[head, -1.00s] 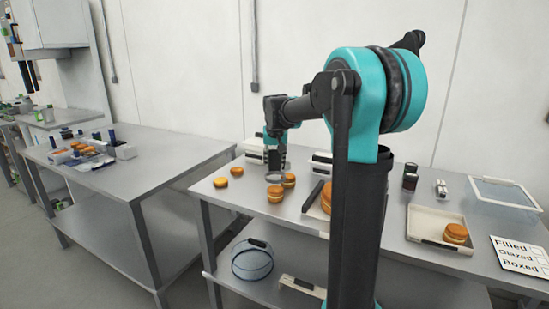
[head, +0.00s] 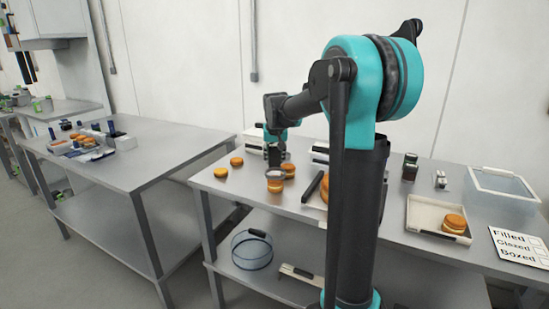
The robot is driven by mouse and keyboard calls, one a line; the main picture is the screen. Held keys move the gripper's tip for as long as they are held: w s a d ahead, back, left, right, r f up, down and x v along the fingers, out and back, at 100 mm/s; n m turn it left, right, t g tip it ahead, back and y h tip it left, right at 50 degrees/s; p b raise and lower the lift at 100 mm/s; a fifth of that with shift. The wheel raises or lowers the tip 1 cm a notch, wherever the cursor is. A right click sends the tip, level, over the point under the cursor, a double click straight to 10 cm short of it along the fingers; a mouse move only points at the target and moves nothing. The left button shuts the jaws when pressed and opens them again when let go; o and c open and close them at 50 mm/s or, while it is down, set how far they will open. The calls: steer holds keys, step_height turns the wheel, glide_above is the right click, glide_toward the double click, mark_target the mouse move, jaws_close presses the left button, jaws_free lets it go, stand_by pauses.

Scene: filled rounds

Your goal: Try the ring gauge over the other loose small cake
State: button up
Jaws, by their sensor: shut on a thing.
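My gripper (head: 274,160) is shut on the ring gauge (head: 275,174), a thin greyish ring held roughly level. The ring shows just above an orange-brown small cake (head: 275,186) on the table; I cannot tell whether it touches the cake. Another small cake (head: 289,170) stands close behind and to the right of the ring. Two more small cakes lie apart to the left, one farther back (head: 237,161) and one nearer the front edge (head: 221,172).
A tray (head: 309,205) with a larger cake is partly hidden by my arm. At right are another cake tray (head: 424,236), a clear lidded box (head: 503,188) and a sign (head: 520,249). A separate table (head: 150,165) stands left across a gap.

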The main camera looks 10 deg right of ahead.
mark_target(275, 146)
steer(key=shift+f, duration=3.15)
stand_by(0.5)
stand_by(1.0)
steer(key=shift+r, duration=4.9)
